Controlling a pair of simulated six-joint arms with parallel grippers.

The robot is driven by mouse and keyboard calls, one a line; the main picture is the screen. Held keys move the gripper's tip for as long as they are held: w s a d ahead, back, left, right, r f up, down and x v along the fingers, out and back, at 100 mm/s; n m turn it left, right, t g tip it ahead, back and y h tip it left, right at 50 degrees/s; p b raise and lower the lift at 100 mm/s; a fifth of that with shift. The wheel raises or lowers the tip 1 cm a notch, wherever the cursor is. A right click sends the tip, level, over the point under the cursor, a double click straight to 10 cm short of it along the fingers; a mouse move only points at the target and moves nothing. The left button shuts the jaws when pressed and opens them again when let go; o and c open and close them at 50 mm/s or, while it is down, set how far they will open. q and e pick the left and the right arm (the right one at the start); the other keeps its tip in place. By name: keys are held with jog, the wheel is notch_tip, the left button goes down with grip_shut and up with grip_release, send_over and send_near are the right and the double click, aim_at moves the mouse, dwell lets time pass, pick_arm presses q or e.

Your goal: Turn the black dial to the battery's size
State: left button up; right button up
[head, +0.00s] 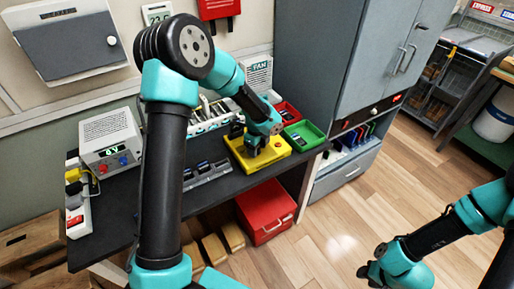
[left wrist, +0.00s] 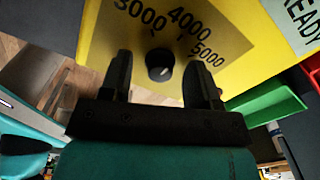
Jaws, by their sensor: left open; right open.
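The black dial (left wrist: 158,65) sits on a yellow panel (left wrist: 105,25) printed 3000, 4000 and 5000, in the left wrist view. A small pale mark shows on the dial; which number it points to I cannot tell. My left gripper (left wrist: 157,68) is open, with one finger on each side of the dial; I cannot tell if they touch it. In the head view my left gripper (head: 252,146) is over the yellow box (head: 238,160) and hides the dial. My right gripper (head: 372,272) is open and empty above the floor at lower right.
A green tray (head: 318,130) and a red tray (head: 287,108) stand beside the yellow box. A grey rack (head: 208,176) with dark items lies left of it. A power supply (head: 110,140) reading 6V stands on the dark table's left. A red drawer box (head: 266,208) stands below.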

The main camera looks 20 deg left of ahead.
pick_arm(q)
jog(key=shift+c, duration=0.5)
jog(key=c, duration=0.8)
jog(key=shift+n, duration=0.4)
jog(key=n, duration=0.3)
jog(key=shift+n, duration=0.3)
jog(key=n, duration=0.4)
jog(key=shift+n, duration=0.3)
jog(key=o, duration=0.9)
